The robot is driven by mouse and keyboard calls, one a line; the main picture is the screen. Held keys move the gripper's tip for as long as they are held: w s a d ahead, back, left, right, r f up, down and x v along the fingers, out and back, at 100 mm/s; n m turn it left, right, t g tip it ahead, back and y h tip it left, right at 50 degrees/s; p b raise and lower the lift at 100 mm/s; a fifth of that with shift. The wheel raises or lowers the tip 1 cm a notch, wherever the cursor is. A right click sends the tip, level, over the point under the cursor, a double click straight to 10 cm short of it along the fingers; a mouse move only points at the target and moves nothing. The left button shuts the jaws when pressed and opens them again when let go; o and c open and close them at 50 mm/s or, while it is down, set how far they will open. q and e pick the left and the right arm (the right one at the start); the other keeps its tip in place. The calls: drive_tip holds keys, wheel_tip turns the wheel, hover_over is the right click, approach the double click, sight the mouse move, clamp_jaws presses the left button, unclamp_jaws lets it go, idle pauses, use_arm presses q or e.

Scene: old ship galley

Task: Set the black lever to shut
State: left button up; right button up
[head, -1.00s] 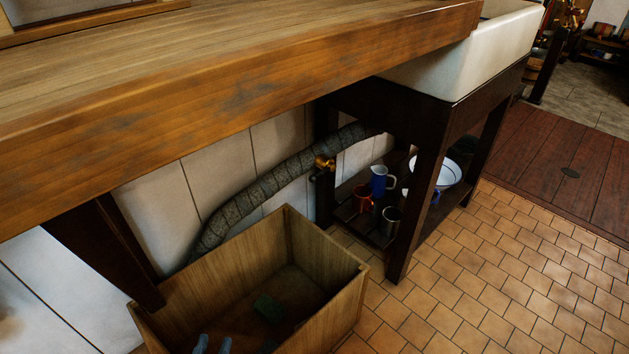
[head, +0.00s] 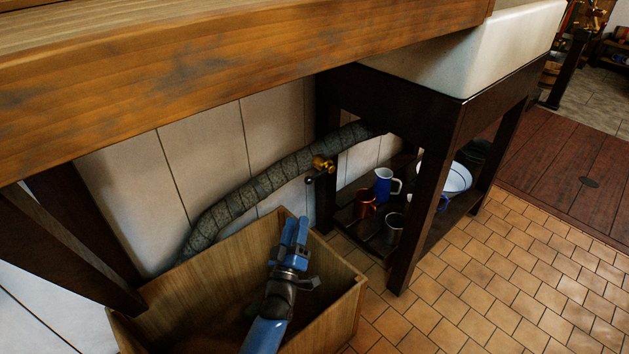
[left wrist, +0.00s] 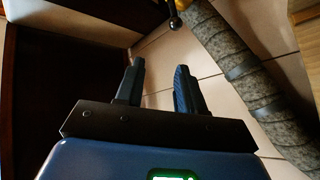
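The black lever (head: 309,181) is a short arm with a dark round knob on a brass valve (head: 322,163). The valve sits on the wrapped grey pipe (head: 262,186) under the counter. In the left wrist view the lever's knob (left wrist: 175,22) and part of the brass valve (left wrist: 181,4) show at the top edge, beyond the fingertips. My left gripper (head: 295,226) is blue, open and empty. It points up over the wooden crate, below the lever in the picture and apart from it. In the left wrist view its two fingers (left wrist: 160,76) stand apart. My right gripper is not in view.
The wooden crate (head: 342,312) stands on the tiled floor beneath my left arm. The thick counter (head: 180,85) overhangs above.

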sight(315, 175)
use_arm(q)
drive_tip(key=shift+w+d+r+n+y+b, duration=0.25)
drive_tip(key=shift+w+d+r+n+b, duration=0.5)
drive_tip(key=shift+w, duration=2.1)
drive_tip(key=shift+w+d+r+n+y+b, duration=0.4)
drive_tip(key=shift+w+n+b, duration=0.75)
drive_tip(key=shift+w, duration=1.7)
drive_tip(key=shift+w+d+r+n+y+b, duration=0.25)
drive_tip(key=shift+w+d+n+b, duration=0.6)
drive_tip(key=shift+w, duration=2)
drive_tip(key=shift+a, duration=0.15)
clamp_jaws()
